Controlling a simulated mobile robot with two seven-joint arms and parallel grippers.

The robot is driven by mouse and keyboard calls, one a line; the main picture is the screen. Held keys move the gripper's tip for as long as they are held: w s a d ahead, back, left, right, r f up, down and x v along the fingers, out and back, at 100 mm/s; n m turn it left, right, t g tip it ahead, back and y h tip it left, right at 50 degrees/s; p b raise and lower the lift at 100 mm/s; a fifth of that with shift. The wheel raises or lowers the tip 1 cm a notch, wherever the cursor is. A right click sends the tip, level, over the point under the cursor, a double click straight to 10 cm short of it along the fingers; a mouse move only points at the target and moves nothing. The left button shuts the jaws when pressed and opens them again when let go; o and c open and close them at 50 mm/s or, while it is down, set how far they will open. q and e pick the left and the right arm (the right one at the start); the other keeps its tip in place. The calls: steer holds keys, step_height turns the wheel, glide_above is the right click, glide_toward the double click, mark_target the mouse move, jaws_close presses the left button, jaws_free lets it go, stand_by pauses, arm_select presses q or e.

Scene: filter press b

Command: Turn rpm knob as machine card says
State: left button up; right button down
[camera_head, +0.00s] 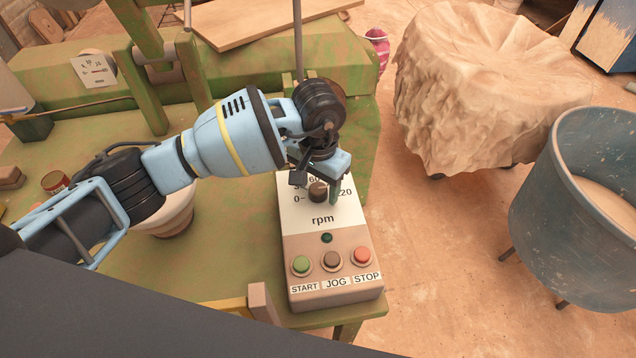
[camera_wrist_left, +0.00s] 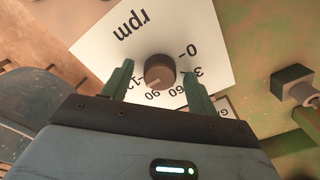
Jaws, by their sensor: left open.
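The rpm knob (camera_head: 318,191) is a small dark brown round knob on the white dial plate of the control box (camera_head: 325,250). It also shows in the left wrist view (camera_wrist_left: 160,70), with numbers around one side of it; I cannot tell its setting for certain. My left gripper (camera_head: 317,184) is open above the dial plate, with its green fingers on either side of the knob. In the left wrist view the gripper (camera_wrist_left: 158,72) shows a gap between each finger and the knob. A white card (camera_head: 94,71) with small markings is on the green machine; its writing is too small to read surely. My right gripper is out of view.
Green START (camera_head: 301,264), brown JOG (camera_head: 331,259) and red STOP (camera_head: 362,255) buttons sit on the near part of the box. A pale bowl (camera_head: 172,216) and a small can (camera_head: 55,182) stand on the green table. A blue tub (camera_head: 585,220) stands at right.

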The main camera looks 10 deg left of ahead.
arm_select(q)
steer(key=c, duration=1)
